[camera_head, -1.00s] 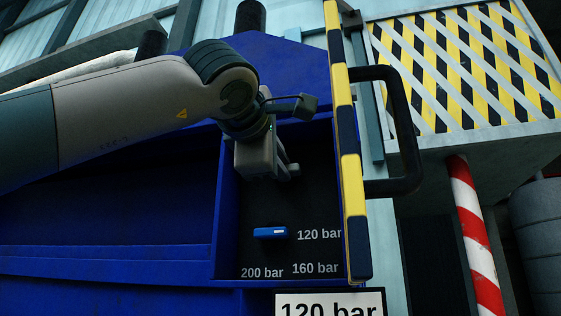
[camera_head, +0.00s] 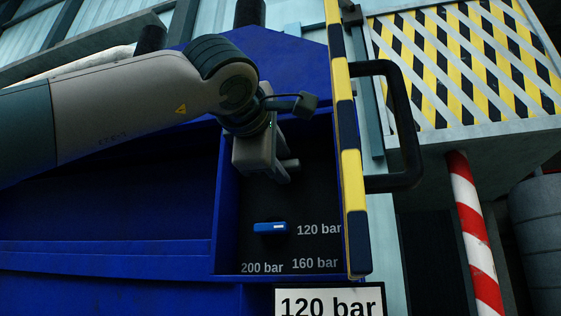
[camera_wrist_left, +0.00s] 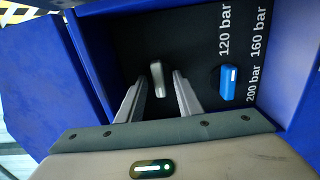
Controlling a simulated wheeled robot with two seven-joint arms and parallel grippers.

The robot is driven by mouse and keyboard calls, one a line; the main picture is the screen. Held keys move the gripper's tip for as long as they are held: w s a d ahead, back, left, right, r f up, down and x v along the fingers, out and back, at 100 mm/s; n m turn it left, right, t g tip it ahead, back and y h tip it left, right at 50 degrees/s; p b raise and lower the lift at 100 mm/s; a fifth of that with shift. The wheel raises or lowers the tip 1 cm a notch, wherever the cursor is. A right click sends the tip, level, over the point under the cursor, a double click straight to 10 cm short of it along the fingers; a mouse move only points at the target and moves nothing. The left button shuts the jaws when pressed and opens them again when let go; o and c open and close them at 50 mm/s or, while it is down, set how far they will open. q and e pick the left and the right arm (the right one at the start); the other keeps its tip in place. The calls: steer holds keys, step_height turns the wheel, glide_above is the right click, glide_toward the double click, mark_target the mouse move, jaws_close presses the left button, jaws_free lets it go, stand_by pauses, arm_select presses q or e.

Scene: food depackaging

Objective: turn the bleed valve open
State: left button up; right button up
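A small grey lever (camera_wrist_left: 157,80), which looks like the bleed valve, stands out from the dark panel inside the blue housing in the left wrist view. My left gripper (camera_wrist_left: 160,76) is open. Its two fingers lie on either side of the lever with gaps, and its tips point toward the panel. In the head view my left gripper (camera_head: 286,170) is inside the upper part of the housing, above the blue knob, and hides the lever. My right gripper is in neither view.
A blue knob (camera_head: 270,228) sits beside the labels 120, 160 and 200 bar; it also shows in the left wrist view (camera_wrist_left: 228,83). A yellow-black edged door (camera_head: 351,180) with a black handle (camera_head: 408,130) stands at the housing's right. Blue side walls (camera_head: 226,200) bound the space.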

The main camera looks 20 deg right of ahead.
arm_select(q)
steer(key=shift+s+a, duration=0.1)
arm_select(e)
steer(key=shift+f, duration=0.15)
